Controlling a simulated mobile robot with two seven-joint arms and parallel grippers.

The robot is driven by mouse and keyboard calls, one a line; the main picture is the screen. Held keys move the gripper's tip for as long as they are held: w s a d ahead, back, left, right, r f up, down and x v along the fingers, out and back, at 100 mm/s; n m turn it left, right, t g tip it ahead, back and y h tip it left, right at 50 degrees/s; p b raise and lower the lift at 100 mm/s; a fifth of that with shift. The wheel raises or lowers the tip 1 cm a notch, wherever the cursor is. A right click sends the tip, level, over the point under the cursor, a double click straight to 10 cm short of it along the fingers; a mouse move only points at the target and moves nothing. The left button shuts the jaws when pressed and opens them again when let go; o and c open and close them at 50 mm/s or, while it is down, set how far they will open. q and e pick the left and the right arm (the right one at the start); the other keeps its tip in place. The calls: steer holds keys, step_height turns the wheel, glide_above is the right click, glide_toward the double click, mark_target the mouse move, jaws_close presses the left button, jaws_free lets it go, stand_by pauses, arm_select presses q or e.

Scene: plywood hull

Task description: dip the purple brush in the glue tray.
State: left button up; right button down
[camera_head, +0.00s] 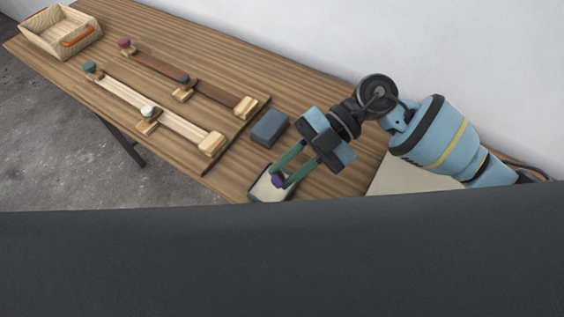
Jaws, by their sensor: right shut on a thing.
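My right gripper (288,178) comes in from the right and points down and left. Its green fingers are shut on the purple brush (278,181), which shows as a small purple piece between the fingertips. The brush is over the glue tray (261,189), a small pale tray with a dark rim near the table's front edge. The fingers and the dark foreground hide part of the tray, and I cannot tell whether the brush touches the glue. My left gripper is not in the picture.
A blue-grey block (270,127) lies just behind the tray. A board (182,128) with two strips, knobs and wooden blocks lies to the left. A wooden basket (50,42) stands at the far left. A pale sheet (405,181) lies right of the gripper.

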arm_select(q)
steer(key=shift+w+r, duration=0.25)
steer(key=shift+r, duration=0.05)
arm_select(e)
steer(key=shift+w+a+r+m+t+y, duration=0.1)
steer(key=shift+a+r+m+t+y, duration=0.25)
steer(key=shift+m+t+y, duration=0.3)
steer(key=shift+w+a+r+m+t+y, duration=0.1)
steer(key=shift+a+r+m+t+y, duration=0.2)
steer(key=shift+m+t+y, duration=0.3)
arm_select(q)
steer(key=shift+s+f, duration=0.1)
arm_select(e)
steer(key=shift+f, duration=0.1)
steer(key=shift+f+b, duration=0.5)
steer(key=shift+f, duration=0.5)
step_height(320, 180, down, 4)
steer(key=b, duration=0.2)
steer(key=shift+b, duration=0.35)
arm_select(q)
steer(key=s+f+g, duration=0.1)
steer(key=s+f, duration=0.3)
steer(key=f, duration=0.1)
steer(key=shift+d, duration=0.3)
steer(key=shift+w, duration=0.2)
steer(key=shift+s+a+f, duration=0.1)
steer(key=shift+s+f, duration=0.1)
arm_select(e)
steer(key=shift+f, duration=0.45)
